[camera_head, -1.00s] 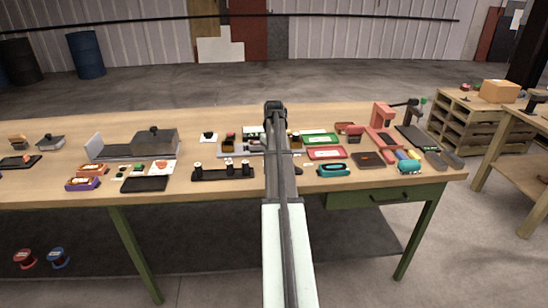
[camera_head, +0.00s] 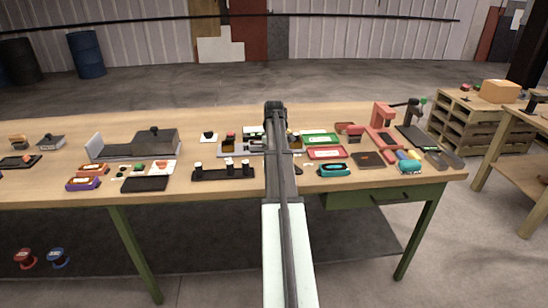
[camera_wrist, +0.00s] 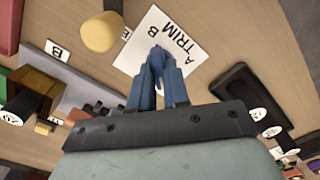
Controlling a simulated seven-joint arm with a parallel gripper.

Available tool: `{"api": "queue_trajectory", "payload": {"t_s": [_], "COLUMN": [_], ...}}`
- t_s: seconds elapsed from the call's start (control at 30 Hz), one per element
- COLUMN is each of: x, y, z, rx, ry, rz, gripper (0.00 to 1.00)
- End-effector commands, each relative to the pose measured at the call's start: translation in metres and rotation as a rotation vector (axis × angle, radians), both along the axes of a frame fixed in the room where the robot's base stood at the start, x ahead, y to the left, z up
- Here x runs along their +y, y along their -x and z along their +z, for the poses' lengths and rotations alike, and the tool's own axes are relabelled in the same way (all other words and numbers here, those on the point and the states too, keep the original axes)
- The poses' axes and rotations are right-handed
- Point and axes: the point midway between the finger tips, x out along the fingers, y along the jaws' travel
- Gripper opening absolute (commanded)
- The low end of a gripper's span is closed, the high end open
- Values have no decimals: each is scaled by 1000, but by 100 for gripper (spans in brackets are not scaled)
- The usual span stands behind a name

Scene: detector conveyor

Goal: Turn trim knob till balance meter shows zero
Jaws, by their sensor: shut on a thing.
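In the wrist view my gripper (camera_wrist: 158,62) points down onto a white card (camera_wrist: 178,32) printed TRIM, with A and B at its ends. Its blue-grey fingers are close together, shut on the trim knob, which they hide almost wholly. The knob's turn angle cannot be read. In the head view my arm covers the gripper and the knob. A grey base (camera_head: 228,152) with brown blocks shows beside my arm. I cannot make out a balance meter or its reading in either view.
A yellow rounded piece (camera_wrist: 103,32) stands beside the card, and a black holder (camera_wrist: 250,95) lies on its other side. A brown block (camera_wrist: 38,88) is at the left. On the bench, a black rack (camera_head: 223,175) and red tray (camera_head: 326,153) flank my arm.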

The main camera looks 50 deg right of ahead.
Motion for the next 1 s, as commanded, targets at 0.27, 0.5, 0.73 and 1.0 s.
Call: {"api": "queue_trajectory", "payload": {"t_s": [0.27, 0.5, 0.73, 1.0], "x": [0, 0, 0, -1], "y": [0, 0, 0, -1], "z": [0, 0, 1, 26], "rx": [0, 0, 0, -1], "ry": [0, 0, 0, 1], "rz": [-1, -1, -1, -1], "gripper": [21, 42, 42, 42]}}
